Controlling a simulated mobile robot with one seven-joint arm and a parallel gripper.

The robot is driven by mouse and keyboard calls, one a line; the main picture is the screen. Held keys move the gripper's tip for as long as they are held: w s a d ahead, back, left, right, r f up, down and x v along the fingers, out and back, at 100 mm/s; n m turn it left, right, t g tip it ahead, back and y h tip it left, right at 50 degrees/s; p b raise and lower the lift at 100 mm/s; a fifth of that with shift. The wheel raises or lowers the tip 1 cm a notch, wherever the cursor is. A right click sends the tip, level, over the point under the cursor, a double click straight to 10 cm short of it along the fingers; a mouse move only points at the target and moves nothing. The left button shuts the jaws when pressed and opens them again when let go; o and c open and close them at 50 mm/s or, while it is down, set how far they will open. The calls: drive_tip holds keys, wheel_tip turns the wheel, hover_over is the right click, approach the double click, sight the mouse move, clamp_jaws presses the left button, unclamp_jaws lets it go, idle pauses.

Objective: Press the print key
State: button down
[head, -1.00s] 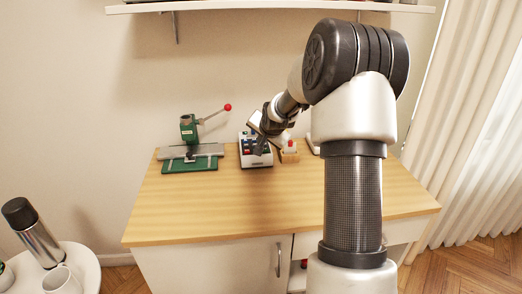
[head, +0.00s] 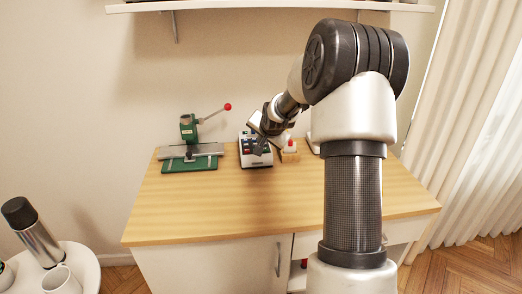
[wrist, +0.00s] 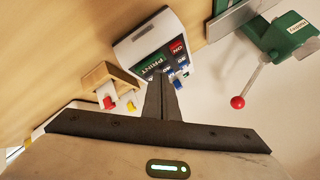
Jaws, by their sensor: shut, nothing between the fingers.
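The label printer (head: 247,160), a white device with a dark key panel, stands near the back of the wooden table. In the wrist view its body (wrist: 142,45) shows at top centre. The green print key (wrist: 150,65), marked PRINT, lies beside a red ON key (wrist: 178,47) and several blue keys. My gripper (wrist: 160,78) is shut and empty, its fingertips over the near edge of the key panel, close to the print key. Whether they touch it I cannot tell. In the head view my gripper (head: 261,149) hides part of the panel.
A green press (head: 188,128) with a red-knobbed lever stands to the left on the table. A small wooden holder (head: 290,156) with a red-topped item sits close to the right. The front of the tabletop (head: 230,205) is clear.

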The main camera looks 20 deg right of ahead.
drive_tip(key=shift+f, duration=0.35)
drive_tip(key=shift+f+b, duration=0.45)
drive_tip(key=shift+b, duration=0.05)
idle(0.6)
drive_tip(key=shift+r, duration=0.15)
drive_tip(key=shift+r+p, duration=0.55)
drive_tip(key=shift+r, duration=0.2)
drive_tip(key=shift+r, duration=0.1)
wheel_tip(320, 180, up, 5)
drive_tip(key=p, duration=0.3)
idle(0.6)
